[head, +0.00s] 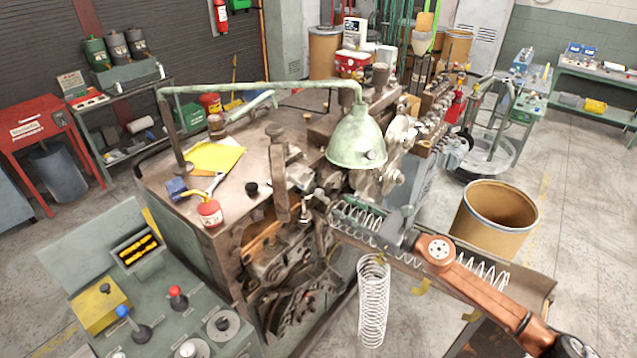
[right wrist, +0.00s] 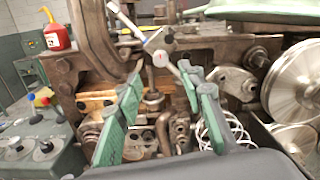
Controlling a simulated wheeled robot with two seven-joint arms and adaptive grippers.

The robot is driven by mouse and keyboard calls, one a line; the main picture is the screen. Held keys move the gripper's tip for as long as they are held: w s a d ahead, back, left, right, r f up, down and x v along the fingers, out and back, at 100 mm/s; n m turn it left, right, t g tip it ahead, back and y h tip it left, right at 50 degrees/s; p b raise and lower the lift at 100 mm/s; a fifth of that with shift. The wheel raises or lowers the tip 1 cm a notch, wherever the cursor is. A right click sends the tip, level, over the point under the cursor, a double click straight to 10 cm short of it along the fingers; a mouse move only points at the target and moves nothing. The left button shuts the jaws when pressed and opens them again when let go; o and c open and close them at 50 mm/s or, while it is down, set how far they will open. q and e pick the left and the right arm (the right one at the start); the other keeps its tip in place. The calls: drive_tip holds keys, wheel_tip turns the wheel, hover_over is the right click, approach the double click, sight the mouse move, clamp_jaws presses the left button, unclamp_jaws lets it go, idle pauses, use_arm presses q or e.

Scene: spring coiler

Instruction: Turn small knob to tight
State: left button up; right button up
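In the right wrist view a small round knob or hub with a red mark on its pale face (right wrist: 160,59) sits on the machine, with a thin metal bar crossing it. It shows ahead of and between my right gripper's fingers (right wrist: 162,85), apart from them. Those fingers have green pads, are spread wide and hold nothing. In the head view my right gripper (head: 392,232) reaches in from the lower right, beside the coil spring on the tray. I cannot read any tight marking. My left gripper is not in view.
A green lamp (head: 356,138) hangs over the machine (head: 240,200). A spring (head: 373,300) hangs below the tray (head: 530,285). A control panel (head: 150,300) with several knobs stands at lower left. A red oil can (head: 210,212) and a brown drum (head: 497,215) are nearby.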

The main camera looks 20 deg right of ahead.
sight(322, 195)
drive_tip(key=x, duration=0.1)
drive_tip(key=p+x, duration=0.1)
drive_tip(key=x, duration=0.3)
drive_tip(key=shift+r+p, duration=0.3)
drive_tip(key=shift+r, duration=0.1)
drive_tip(key=x, duration=0.2)
drive_tip(key=shift+w+f+p, duration=0.15)
drive_tip(key=shift+w+p, duration=0.15)
drive_tip(key=shift+w+a, duration=0.2)
drive_tip(key=shift+a, duration=0.05)
drive_tip(key=shift+w+a+f, duration=0.1)
drive_tip(key=shift+w+f, duration=0.05)
drive_tip(key=c, duration=1)
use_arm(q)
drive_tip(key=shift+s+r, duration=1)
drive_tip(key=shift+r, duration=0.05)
